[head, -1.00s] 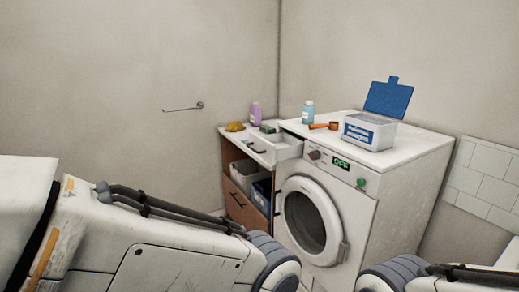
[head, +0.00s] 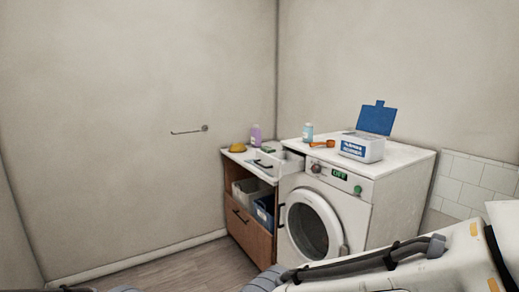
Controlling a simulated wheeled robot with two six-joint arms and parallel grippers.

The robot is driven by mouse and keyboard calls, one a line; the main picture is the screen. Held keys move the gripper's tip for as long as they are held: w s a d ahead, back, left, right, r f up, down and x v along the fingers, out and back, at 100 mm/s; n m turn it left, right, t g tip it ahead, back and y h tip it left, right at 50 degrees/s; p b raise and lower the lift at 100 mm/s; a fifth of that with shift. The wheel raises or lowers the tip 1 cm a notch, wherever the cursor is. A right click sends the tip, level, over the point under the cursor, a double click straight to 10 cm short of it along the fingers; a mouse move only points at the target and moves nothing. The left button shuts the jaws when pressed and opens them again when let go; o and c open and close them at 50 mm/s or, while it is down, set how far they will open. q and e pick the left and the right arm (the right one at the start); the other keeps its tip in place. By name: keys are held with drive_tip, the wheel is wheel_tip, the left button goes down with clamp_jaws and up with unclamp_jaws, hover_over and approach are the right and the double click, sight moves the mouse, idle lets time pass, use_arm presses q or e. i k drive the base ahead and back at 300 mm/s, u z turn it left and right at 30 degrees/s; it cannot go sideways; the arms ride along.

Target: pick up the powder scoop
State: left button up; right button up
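An orange powder scoop (head: 323,143) lies on top of the white washing machine (head: 395,156). It is beside the white powder box (head: 361,148), whose blue lid (head: 376,118) stands open. Parts of my arms show along the bottom edge and at the lower right, well short of the machine. Neither gripper's fingertips are in the picture.
The floor (head: 185,267) at left is clear.

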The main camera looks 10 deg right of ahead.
sight(330, 144)
drive_tip(key=u, duration=0.4)
drive_tip(key=i, duration=1.45)
drive_tip(key=z, duration=1.35)
drive_tip(key=i, duration=0.8)
drive_tip(key=z, duration=0.7)
